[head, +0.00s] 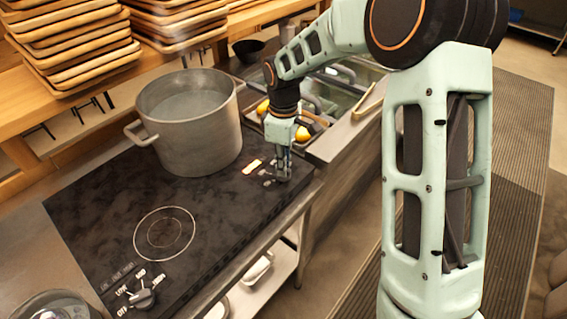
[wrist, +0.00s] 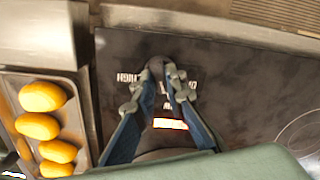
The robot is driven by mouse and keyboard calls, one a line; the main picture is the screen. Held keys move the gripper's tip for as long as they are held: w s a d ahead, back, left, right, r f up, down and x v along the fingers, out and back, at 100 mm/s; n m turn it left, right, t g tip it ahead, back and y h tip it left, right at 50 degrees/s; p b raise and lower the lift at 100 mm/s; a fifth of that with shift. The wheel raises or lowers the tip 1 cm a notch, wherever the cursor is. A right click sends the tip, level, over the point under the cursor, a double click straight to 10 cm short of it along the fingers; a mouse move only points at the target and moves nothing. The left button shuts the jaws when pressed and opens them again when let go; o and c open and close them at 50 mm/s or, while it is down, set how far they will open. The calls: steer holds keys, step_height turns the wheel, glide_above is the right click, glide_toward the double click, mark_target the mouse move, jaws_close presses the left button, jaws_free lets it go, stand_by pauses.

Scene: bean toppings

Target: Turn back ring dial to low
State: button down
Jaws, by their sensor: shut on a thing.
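My gripper (head: 281,163) reaches down to the right end of the black cooktop, at the back ring dial. In the wrist view my gripper (wrist: 159,82) has its fingertips on either side of the dark dial (wrist: 156,66), shut on it. The fingers hide most of the dial, so its pointer direction cannot be told. White labels show around it; one at the left reads HIGH, upside down, and the others are partly covered. A lit orange-white indicator (head: 252,167) glows beside the dial; it also shows in the wrist view (wrist: 170,124).
A large grey pot (head: 190,135) stands on the back of the cooktop (head: 100,210). The front ring (head: 165,233) is empty, with another dial (head: 143,298) near it. Stacked trays (head: 75,45) stand behind. A metal tray of yellow-orange items (wrist: 40,128) lies beside the cooktop.

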stand_by(0.4)
steer(key=c, duration=2)
jaws_free()
steer(key=shift+o, duration=0.2)
steer(key=shift+r, duration=0.15)
step_height(320, 180, up, 12)
